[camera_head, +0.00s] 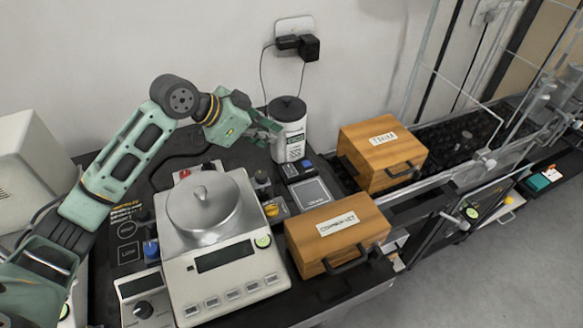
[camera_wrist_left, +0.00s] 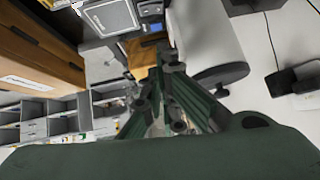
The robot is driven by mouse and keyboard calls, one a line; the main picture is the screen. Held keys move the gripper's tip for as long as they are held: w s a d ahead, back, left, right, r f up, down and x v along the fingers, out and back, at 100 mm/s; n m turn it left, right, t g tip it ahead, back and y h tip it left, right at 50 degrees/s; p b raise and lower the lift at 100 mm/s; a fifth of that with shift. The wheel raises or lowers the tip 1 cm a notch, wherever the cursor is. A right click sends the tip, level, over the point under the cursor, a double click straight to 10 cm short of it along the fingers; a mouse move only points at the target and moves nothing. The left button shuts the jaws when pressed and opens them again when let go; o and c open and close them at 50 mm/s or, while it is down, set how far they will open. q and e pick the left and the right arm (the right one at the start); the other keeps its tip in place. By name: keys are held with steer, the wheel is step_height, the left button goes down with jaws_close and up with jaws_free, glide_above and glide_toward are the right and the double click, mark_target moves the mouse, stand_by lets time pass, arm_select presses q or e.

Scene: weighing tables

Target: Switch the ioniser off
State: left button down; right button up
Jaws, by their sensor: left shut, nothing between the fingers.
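A white cylinder with a black lid (camera_head: 288,128), probably the ioniser, stands at the back of the black bench by the wall. Its label is too small to read. A small dark box with a blue part (camera_head: 299,168) sits at its foot; the blue part also shows in the left wrist view (camera_wrist_left: 155,27). My left gripper (camera_head: 274,133) is shut and empty, close to the left side of the cylinder; I cannot tell if they touch. In the left wrist view the closed fingers (camera_wrist_left: 168,62) point toward the blue part, with the cylinder (camera_wrist_left: 205,38) to their right.
A weighing scale with a metal dome (camera_head: 205,205) stands in front of my left arm. Two wooden boxes with handles (camera_head: 340,228) (camera_head: 382,150) stand to the right. Cables run to a wall plug (camera_head: 300,45). A flat square plate (camera_head: 311,193) lies between the scale and boxes.

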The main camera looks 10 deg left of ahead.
stand_by(0.4)
arm_select(q)
steer(key=p, duration=0.1)
glide_above(292, 168)
steer(key=f, duration=0.6)
steer(key=shift+s+d+f, duration=0.15)
steer(key=shift+s+f, duration=0.05)
steer(key=shift+f, duration=0.2)
step_height(292, 168, down, 3)
steer(key=shift+w+r+p, duration=0.15)
steer(key=shift+r+p, duration=0.05)
steer(key=shift+p, duration=0.2)
steer(key=shift+a+f, duration=0.2)
steer(key=shift+f, duration=0.55)
